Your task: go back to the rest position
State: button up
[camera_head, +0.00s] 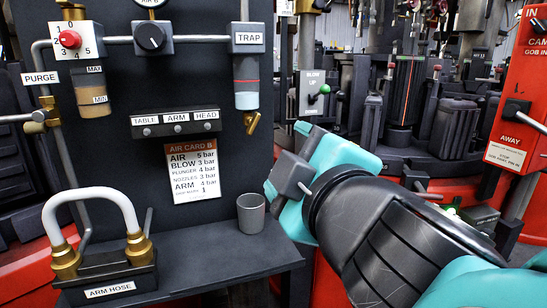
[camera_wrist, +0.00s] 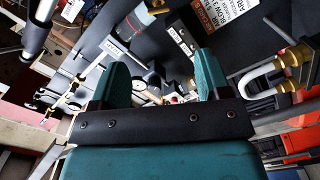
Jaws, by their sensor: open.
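My gripper (camera_wrist: 163,72) shows in the wrist view with its two teal fingers wide apart and nothing between them. In the head view my gripper (camera_head: 312,175) is right of centre, in front of the right edge of the dark air panel (camera_head: 200,75). My dark wrist hides part of it there. It is to the right of a grey cup (camera_head: 251,214) that stands on the panel's shelf (camera_head: 215,255), and it looks apart from the cup.
A white air hose loop (camera_head: 88,195) with brass ends stands on the shelf's left. The panel carries a red-knobbed dial (camera_head: 70,40), a TRAP bowl (camera_head: 246,80) and an AIR CARD (camera_head: 192,172). A red lever box (camera_head: 518,90) is at the right; dark machinery fills the back.

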jog(key=w+d+f+m+g+h, duration=0.1)
jog(key=d+f+m+g+h, duration=0.3)
jog(key=d+f+m+g, duration=0.55)
jog(key=s+d+f+n+g+y, duration=0.1)
jog(key=s+f+g+y, duration=0.25)
jog(key=s+g, duration=0.55)
notch_tip(320, 180, up, 26)
jog(key=s+t+p, duration=0.1)
jog(key=s+p, duration=0.2)
jog(key=p, duration=2.3)
jog(key=shift+r, duration=0.25)
jog(key=shift+f+t, duration=0.1)
jog(key=shift+t, duration=0.15)
